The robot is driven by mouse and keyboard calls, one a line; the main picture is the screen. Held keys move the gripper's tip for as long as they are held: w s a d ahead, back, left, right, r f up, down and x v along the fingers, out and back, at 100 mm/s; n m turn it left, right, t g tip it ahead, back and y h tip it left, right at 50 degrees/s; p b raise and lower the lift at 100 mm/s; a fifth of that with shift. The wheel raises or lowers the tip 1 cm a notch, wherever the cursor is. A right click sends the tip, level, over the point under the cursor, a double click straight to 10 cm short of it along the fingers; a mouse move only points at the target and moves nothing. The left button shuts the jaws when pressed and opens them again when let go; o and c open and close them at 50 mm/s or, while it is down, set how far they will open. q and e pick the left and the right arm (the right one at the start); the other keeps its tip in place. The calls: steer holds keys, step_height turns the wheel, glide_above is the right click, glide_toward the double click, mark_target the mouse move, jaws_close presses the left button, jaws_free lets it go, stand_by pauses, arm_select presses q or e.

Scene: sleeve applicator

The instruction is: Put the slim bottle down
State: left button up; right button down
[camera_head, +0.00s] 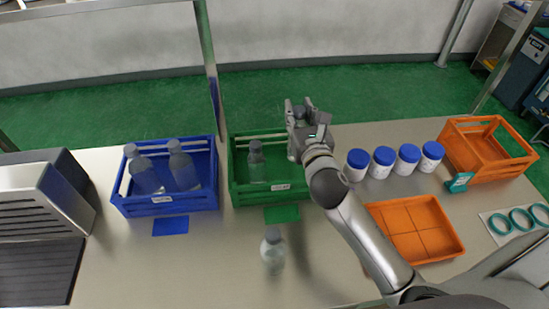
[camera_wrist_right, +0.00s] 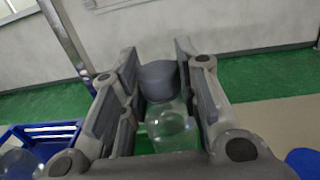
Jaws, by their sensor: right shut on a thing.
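My right gripper (camera_head: 303,112) is over the right end of the green crate (camera_head: 262,199). In the right wrist view its fingers are on either side of a clear bottle with a grey cap (camera_wrist_right: 158,82), and it is shut on this slim bottle. In the head view the gripper and wrist hide this bottle, so I cannot tell whether its base touches the crate floor. Another clear grey-capped bottle (camera_head: 256,163) stands in the left part of the green crate. My left gripper is not in view.
A blue crate (camera_head: 169,207) holds two bottles. A rounder bottle (camera_head: 272,252) stands on the table before the green crate. Several blue-lidded white jars (camera_head: 382,163), an orange tray (camera_head: 415,228) and an orange crate (camera_head: 487,148) are to the right.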

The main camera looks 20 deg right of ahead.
mark_target(299, 124)
steer(key=f, duration=0.3)
steer(key=shift+s, duration=0.2)
steer(key=f, duration=0.2)
steer(key=f+b, duration=0.1)
steer(key=f, duration=0.1)
steer(key=shift+s+a, duration=0.15)
steer(key=shift+s, duration=0.2)
step_height(299, 124, down, 2)
steer(key=shift+w+f, duration=0.1)
steer(key=shift+w, duration=0.05)
steer(key=c, duration=1.5)
jaws_free()
steer(key=shift+f+b, duration=0.25)
steer(key=shift+b, duration=0.05)
steer(key=shift+c, duration=0.2)
steer(key=o, duration=0.5)
steer(key=shift+r, duration=0.1)
steer(key=shift+c, duration=0.2)
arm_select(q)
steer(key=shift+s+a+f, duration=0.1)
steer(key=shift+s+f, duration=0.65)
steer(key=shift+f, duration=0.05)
arm_select(e)
steer(key=shift+r, duration=0.1)
